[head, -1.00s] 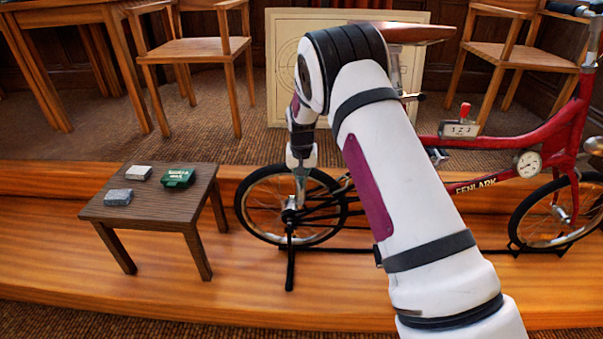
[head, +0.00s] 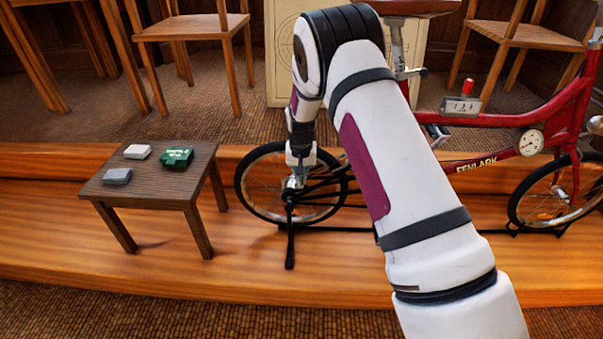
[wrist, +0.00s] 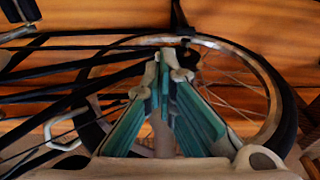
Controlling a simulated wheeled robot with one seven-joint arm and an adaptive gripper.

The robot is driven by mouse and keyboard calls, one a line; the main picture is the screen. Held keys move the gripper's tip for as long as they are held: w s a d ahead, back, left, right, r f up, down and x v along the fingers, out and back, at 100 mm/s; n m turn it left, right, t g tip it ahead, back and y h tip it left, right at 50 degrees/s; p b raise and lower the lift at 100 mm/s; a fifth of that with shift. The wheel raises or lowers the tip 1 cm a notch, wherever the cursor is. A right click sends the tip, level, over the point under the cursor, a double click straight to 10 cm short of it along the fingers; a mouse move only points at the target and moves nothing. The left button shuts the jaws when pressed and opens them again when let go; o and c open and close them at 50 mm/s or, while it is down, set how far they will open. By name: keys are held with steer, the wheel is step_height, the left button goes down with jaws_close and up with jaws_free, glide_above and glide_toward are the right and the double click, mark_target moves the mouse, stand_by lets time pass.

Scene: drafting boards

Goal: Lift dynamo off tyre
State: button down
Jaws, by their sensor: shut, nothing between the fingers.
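The bicycle's rear wheel has a black tyre (head: 240,190) and stands on the wooden step; it fills much of the wrist view, where the tyre (wrist: 288,115) curves around the right. My gripper (head: 297,180) points down in front of this wheel, near the hub. In the wrist view my gripper (wrist: 172,66) has its teal-sided fingers together at the tips, with nothing seen between them, over the spokes and rim. I cannot make out the dynamo in either view; the arm covers part of the bicycle, and the wheel's details are small.
The red bicycle frame (head: 505,157) extends right behind my arm. A low dark table (head: 150,197) at left holds a green box (head: 177,158) and two small blocks. Chairs (head: 192,28) stand behind on carpet. The step is clear between table and wheel.

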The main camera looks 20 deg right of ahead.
step_height(320, 180, up, 4)
steer(key=shift+d+r+p, duration=0.1)
steer(key=shift+r+p, duration=0.05)
steer(key=shift+p, duration=1.05)
steer(key=s+a+r+p, duration=0.1)
steer(key=s+r, duration=0.3)
steer(key=r, duration=0.4)
steer(key=shift+a+r+p, duration=0.25)
steer(key=shift+r+p, duration=0.15)
steer(key=shift+p, duration=0.1)
